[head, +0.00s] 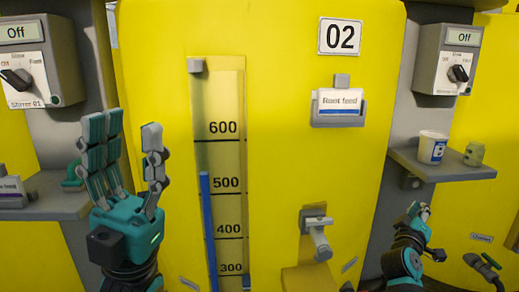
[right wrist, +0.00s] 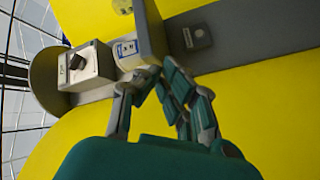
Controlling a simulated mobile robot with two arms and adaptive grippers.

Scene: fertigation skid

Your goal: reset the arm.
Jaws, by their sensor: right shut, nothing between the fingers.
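My left gripper (head: 128,130) is raised at the left in the head view, in front of the yellow tank. Its fingers point up and stand apart from the thumb, with nothing between them. My right gripper (head: 417,213) is low at the right, below the grey shelf (head: 444,171) in the picture. Its fingers are closed together and hold nothing. In the right wrist view the same fingers (right wrist: 150,80) come together in front of the shelf and yellow tank surface.
A white-and-blue cup (head: 432,147) and a small green object (head: 474,154) stand on the shelf. The yellow tank 02 (head: 285,180) has a level gauge, a "Root feed" label (head: 340,108) and a tap (head: 318,238). Stirrer switch boxes (head: 28,70) (head: 448,60) read Off.

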